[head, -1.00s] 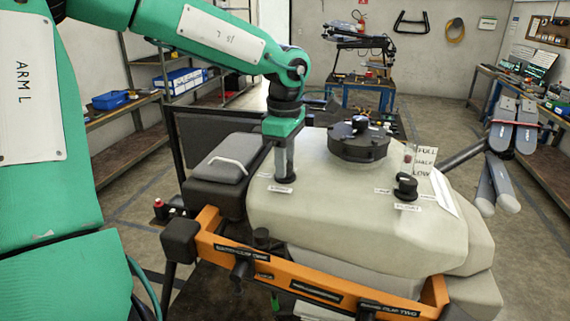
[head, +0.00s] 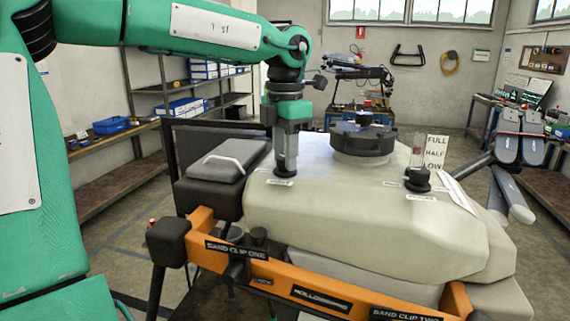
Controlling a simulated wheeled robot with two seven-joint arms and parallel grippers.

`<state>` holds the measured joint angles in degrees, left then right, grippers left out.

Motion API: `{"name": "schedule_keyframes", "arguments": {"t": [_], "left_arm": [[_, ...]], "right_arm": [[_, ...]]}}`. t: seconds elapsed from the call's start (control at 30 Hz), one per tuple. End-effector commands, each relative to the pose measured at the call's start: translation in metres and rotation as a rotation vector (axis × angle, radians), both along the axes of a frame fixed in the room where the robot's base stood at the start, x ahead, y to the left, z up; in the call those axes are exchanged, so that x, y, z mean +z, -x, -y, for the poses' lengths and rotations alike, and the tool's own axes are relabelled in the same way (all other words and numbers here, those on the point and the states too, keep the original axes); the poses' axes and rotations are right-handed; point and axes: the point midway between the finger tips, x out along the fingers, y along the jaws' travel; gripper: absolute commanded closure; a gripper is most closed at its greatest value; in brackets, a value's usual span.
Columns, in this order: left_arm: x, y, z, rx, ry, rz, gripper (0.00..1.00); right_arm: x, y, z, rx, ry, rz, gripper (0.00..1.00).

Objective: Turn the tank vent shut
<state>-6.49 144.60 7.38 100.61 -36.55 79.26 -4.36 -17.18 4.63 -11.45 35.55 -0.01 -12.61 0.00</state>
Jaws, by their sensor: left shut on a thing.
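The drone's pale tank (head: 370,215) fills the middle of the head view. My left gripper (head: 285,168) points straight down onto the tank's top left. It is shut on a small dark fitting there, which I take to be the tank vent; the fingers hide nearly all of it. A small white label (head: 280,182) lies at its foot, too small to read. My right gripper is not in view.
A black round lid (head: 362,139) and a black knob (head: 418,180) stand on the tank to the right. An orange bar (head: 275,276) crosses the front. A grey-black box (head: 215,172) sits close on the left. Folded drone arms (head: 510,150) stand at right.

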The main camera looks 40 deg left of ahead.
Motion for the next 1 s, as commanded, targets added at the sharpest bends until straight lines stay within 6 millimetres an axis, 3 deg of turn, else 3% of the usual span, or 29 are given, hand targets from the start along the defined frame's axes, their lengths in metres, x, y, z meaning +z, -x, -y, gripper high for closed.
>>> {"name": "schedule_keyframes", "arguments": {"t": [0.5,1.0], "left_arm": [[0.000,0.000,0.000,0.361,-0.001,0.002,0.91],[0.002,-0.001,0.000,0.442,0.000,0.003,0.91]], "right_arm": [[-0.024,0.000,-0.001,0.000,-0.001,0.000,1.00],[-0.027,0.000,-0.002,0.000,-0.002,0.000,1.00]]}}
